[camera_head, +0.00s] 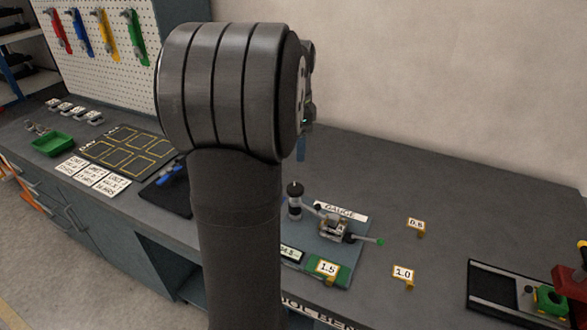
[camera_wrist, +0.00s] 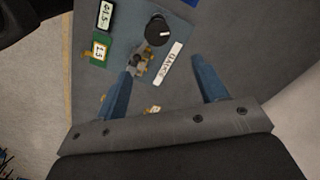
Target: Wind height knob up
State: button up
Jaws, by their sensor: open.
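The black round knob (camera_head: 295,188) stands on a post at the left of the gauge board (camera_head: 342,272). In the wrist view the knob (camera_wrist: 158,30) shows from above, with a white mark on it, beyond my fingertips. My gripper (camera_wrist: 162,67) is open and empty, its two blue fingers spread wide. The metal gauge mechanism (camera_head: 333,228) with a green-tipped lever sits right of the knob; it also shows near the left finger in the wrist view (camera_wrist: 139,62). In the head view my arm hides most of the gripper; a blue finger shows above the board.
A small display (camera_head: 291,252) and a green block marked 1.5 (camera_head: 327,268) are at the board's front. Tags marked 0.5 (camera_head: 416,224) and 1.0 (camera_head: 403,273) stand to the right. A black tray with a green-topped device (camera_head: 548,300) is farther right. Bare bench lies behind the board.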

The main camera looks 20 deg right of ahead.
notch_tip(320, 180, down, 6)
jog(key=m, duration=1.2)
jog(key=shift+s+a+f, duration=0.1)
jog(key=shift+f, duration=0.15)
notch_tip(320, 180, down, 2)
jog(key=m, duration=0.5)
jog(key=shift+s+f, duration=0.1)
jog(key=shift+s, duration=0.05)
jog(key=shift+f, duration=0.15)
jog(key=shift+f, duration=0.6)
jog(key=shift+f, duration=0.4)
jog(key=shift+f, duration=1.35)
jog(key=shift+c, duration=0.3)
